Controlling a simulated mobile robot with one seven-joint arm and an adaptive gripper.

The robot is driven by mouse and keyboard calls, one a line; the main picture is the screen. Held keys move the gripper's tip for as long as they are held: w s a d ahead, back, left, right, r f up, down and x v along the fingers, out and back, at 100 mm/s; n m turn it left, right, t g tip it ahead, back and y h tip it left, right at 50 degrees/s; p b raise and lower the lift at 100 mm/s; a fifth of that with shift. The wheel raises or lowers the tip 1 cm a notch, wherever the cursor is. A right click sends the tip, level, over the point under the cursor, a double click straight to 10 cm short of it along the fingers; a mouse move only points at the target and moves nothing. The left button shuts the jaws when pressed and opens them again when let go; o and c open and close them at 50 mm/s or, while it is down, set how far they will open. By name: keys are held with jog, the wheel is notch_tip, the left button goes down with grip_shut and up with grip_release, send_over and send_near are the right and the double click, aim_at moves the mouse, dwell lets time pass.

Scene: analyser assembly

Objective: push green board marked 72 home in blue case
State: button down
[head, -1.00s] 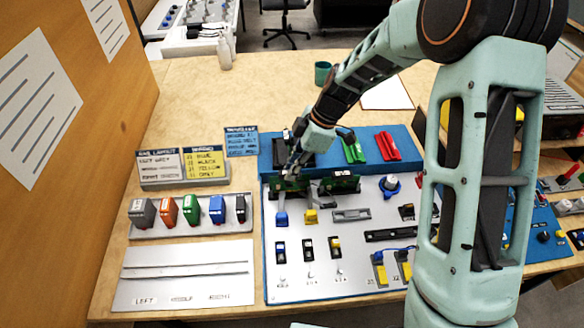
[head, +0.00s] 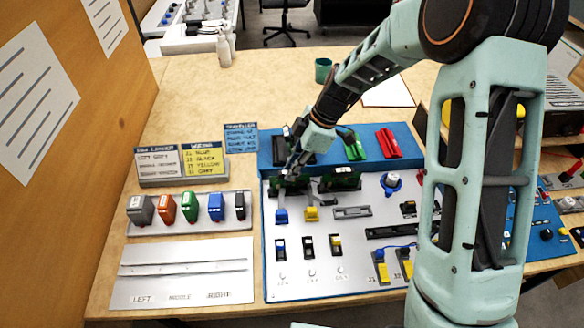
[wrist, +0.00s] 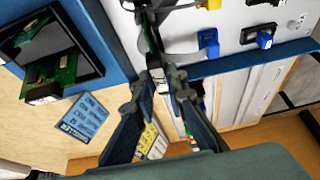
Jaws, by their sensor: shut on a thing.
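The blue case (head: 264,262) with a light grey top stands mid-table in the head view. My gripper (head: 289,174) is over its back left part, pointing down. It is shut on a green board (head: 280,187), partly hidden by the fingers and low at the case top; how deep it sits I cannot tell. In the wrist view my gripper (wrist: 164,78) has its fingertips close together, with a thin green edge of the board (wrist: 149,40) beyond them. A second green board (head: 341,180) stands to the right. I cannot read the number 72 on either.
A black frame with a green board in it (wrist: 68,68) lies on the blue back strip, close beside my gripper. Green (head: 353,146) and red parts (head: 387,143) lie farther right. Coloured blocks (head: 190,208) stand on a rack at left.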

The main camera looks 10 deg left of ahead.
jog(key=shift+f+b, duration=0.4)
jog(key=c, duration=1.5)
grip_release()
jog(key=shift+c, duration=0.2)
jog(key=shift+r+p, duration=1.65)
jog(key=shift+r, duration=1.9)
